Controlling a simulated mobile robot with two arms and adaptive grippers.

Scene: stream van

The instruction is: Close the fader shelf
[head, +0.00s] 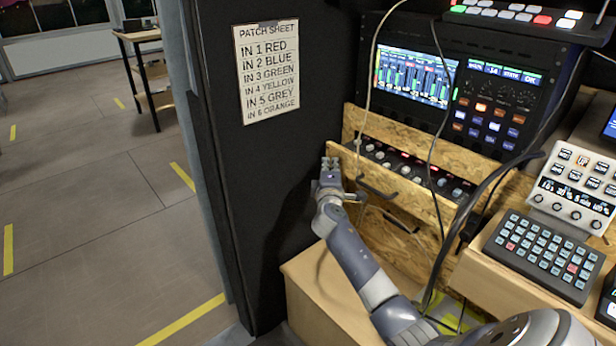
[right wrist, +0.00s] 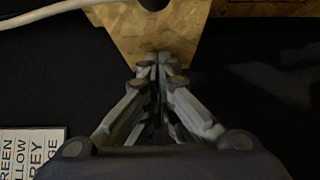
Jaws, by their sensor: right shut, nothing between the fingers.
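The fader shelf is a chipboard drawer in the lower part of the rack, with a dark handle (head: 377,188) on its front panel (head: 408,193). It stands out from the rack, and rows of knobs (head: 405,168) show behind the front panel. My right gripper (head: 330,163) is shut and empty at the left end of that panel. In the right wrist view the closed fingertips (right wrist: 157,62) overlap the lower edge of a chipboard piece (right wrist: 150,28). I cannot tell whether they touch it. My left gripper is not in view.
A pale cable (head: 367,90) and dark cables (head: 480,190) hang across the rack and shelf. A black wall with a patch sheet (head: 267,70) stands close left of my right gripper. A wooden box (head: 320,295) is below. A keypad (head: 545,255) sits at right.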

